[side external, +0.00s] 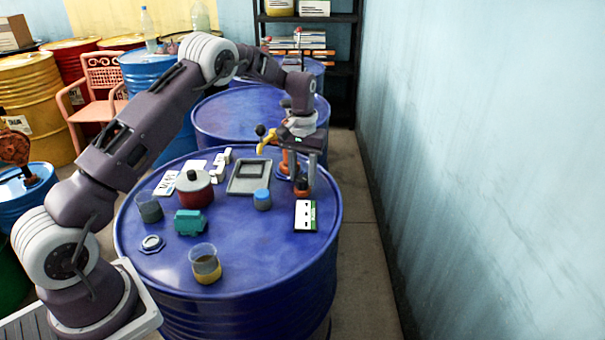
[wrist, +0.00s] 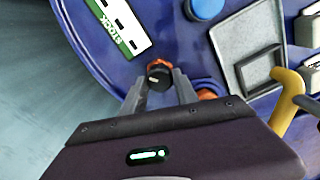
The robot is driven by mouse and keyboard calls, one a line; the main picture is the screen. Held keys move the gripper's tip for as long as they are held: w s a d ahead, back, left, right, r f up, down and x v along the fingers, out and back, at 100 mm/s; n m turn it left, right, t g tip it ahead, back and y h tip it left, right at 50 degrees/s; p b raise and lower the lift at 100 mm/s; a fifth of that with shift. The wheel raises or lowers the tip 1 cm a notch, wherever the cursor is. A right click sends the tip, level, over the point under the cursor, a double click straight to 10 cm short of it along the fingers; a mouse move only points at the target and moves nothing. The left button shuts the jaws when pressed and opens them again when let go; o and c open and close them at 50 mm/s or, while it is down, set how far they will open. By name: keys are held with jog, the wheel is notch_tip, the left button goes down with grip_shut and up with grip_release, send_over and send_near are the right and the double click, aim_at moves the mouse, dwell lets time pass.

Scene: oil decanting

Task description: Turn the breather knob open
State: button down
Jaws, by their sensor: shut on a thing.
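The breather knob (wrist: 158,79) is black with a pale mark and sits on an orange base. In the wrist view it is between the fingertips of my gripper (wrist: 159,86), which is shut on it from both sides. In the side external view my gripper (side external: 303,172) points down at the right part of the blue drum top, over the orange base (side external: 301,187). The fingers partly hide the knob there. A yellow handle (side external: 266,142) stands just left of my gripper and also shows in the wrist view (wrist: 287,98).
On the drum top (side external: 240,255) are a grey tray (side external: 235,187), a blue-lidded jar (side external: 262,200), a white-and-green card (side external: 305,217), a red pot (side external: 194,190), a teal block (side external: 189,222) and a cup of amber liquid (side external: 206,267). The front right is clear.

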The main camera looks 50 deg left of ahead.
aim_at(303, 178)
jog(key=m, duration=0.4)
jog(key=shift+m, duration=1.7)
jog(key=c, duration=0.9)
grip_release()
jog(key=shift+c, duration=0.2)
notch_tip(303, 178, up, 7)
jog(key=shift+r, duration=0.1)
